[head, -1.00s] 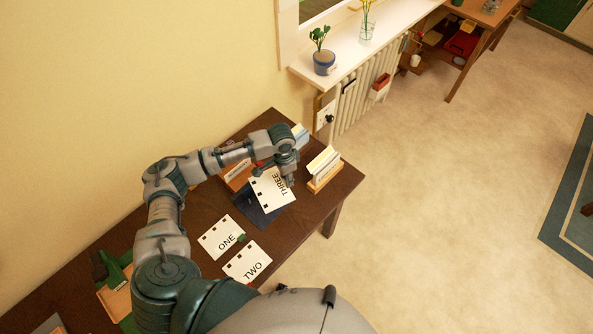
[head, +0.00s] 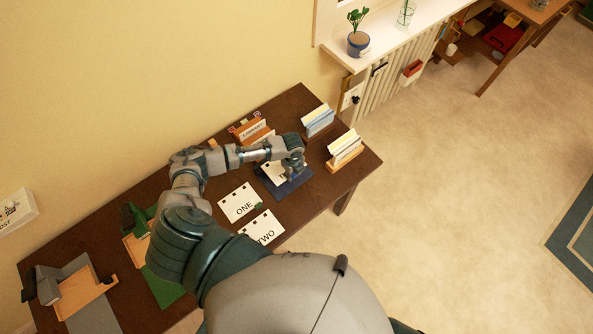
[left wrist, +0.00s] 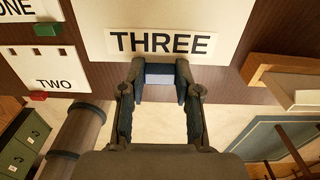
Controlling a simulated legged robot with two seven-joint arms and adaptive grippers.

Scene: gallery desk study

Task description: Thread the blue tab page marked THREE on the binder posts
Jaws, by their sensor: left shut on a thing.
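The white page marked THREE (left wrist: 160,15) fills the top middle of the left wrist view. The arm and gripper hide much of the page. The binder posts cannot be made out, so I cannot tell whether the holes are around them. My right gripper is in neither view.
Page ONE (head: 238,202), with a green tab, and page TWO (head: 262,228) lie on the dark desk (head: 135,298) left of the binder. A wooden card holder (head: 346,155) stands right of it. A blue holder (head: 319,121) and an orange one (head: 252,130) stand behind.

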